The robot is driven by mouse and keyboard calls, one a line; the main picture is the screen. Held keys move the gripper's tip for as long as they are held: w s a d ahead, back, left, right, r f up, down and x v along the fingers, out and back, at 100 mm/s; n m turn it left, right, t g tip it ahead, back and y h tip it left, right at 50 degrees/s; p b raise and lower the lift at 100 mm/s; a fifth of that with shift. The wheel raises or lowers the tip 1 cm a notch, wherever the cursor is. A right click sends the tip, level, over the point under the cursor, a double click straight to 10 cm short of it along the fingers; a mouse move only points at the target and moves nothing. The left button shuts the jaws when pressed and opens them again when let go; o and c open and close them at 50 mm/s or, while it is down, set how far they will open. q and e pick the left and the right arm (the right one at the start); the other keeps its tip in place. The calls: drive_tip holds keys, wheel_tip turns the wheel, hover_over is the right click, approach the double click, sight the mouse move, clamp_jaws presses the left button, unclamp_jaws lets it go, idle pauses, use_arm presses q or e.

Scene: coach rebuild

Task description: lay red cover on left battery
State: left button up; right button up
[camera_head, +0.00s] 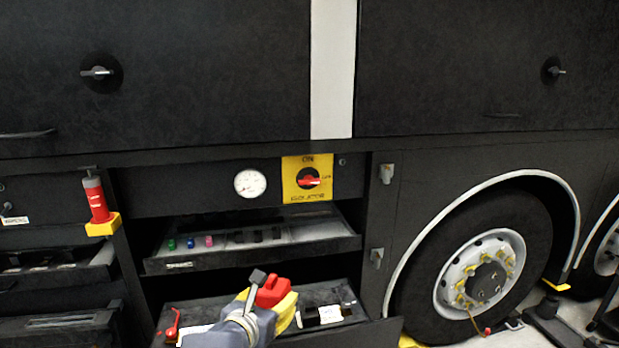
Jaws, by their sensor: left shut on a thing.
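The red cover (271,292) is a small red block with a raised top, above the open lower tray (240,300). My left gripper (275,300), grey with yellow parts, is shut on it. My gripper and wrist hide the middle of the tray. At the tray's left end a red clamp-like part (172,327) stands near a pale label, probably on the left battery, which I cannot make out clearly. To the right of my gripper a dark block with a white label (325,315) lies in the tray. My right gripper is not in view.
Above is a pulled-out shelf (255,250) with small green, blue and pink pieces. A gauge (250,183) and yellow isolator plate (307,178) are above that. A red extinguisher-like cylinder (96,199) stands left, a wheel (480,270) right.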

use_arm(q)
drive_tip(key=s+a+f+n+y, duration=0.1)
drive_tip(key=a+f+n+y, duration=0.2)
drive_tip(key=a, duration=0.9)
drive_tip(key=shift+s+a+f+t+y, duration=0.3)
drive_tip(key=shift+s+a+t+y, duration=0.1)
drive_tip(key=shift+y, duration=0.1)
drive_tip(key=shift+n, duration=0.3)
drive_tip(key=shift+d+f, duration=0.1)
idle(0.5)
idle(0.4)
